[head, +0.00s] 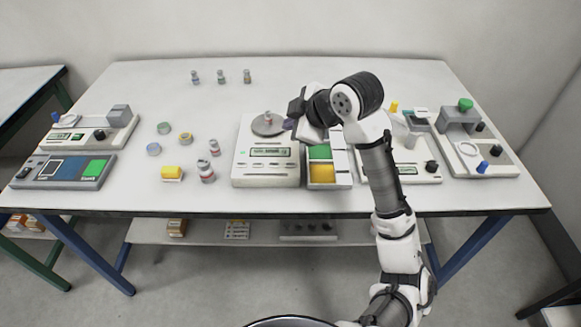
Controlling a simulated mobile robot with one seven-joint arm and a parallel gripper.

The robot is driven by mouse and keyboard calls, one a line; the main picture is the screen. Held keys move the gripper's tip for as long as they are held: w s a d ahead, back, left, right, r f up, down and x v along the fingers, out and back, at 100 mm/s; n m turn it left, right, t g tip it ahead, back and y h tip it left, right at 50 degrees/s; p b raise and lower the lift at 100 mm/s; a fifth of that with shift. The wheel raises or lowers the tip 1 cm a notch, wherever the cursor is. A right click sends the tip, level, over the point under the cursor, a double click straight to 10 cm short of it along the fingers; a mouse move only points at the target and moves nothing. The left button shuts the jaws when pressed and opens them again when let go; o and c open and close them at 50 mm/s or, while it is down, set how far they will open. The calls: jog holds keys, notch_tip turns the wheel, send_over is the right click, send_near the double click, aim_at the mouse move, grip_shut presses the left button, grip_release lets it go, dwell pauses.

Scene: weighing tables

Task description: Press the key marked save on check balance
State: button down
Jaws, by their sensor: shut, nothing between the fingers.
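A white balance (265,172) stands at the middle of the table, near the front edge. It has a round grey pan (264,131) with a small vial (268,118) on it, a small display with dark figures (270,151) and a row of small keys (266,164) below that. The key markings are too small to read, so I cannot tell which is save or whether this is the check balance. My gripper (289,124) is shut and empty, above the balance's back right, just right of the pan. My wrist hides part of that area.
A tray with green and yellow compartments (343,179) adjoins the balance on the right. More devices (480,150) stand at the far right, and others (62,172) at the left. Vials (206,172) and round tins (154,149) stand left of the balance.

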aim_at(294, 166)
jog(key=shift+s+d+f, duration=0.1)
jog(key=shift+d+f, duration=0.05)
jog(key=shift+d, duration=0.15)
jog(key=shift+f, duration=0.1)
notch_tip(294, 166, down, 9)
jog(key=b, duration=0.7)
jog(key=shift+r, duration=0.2)
jog(key=shift+f, duration=0.15)
dwell(1.6)
jog(key=shift+f+b, duration=0.3)
jog(key=shift+b, duration=0.1)
jog(key=shift+f+b, duration=0.35)
dwell(0.4)
dwell(0.3)
jog(key=shift+r+p, duration=0.6)
jog(key=shift+r, duration=0.2)
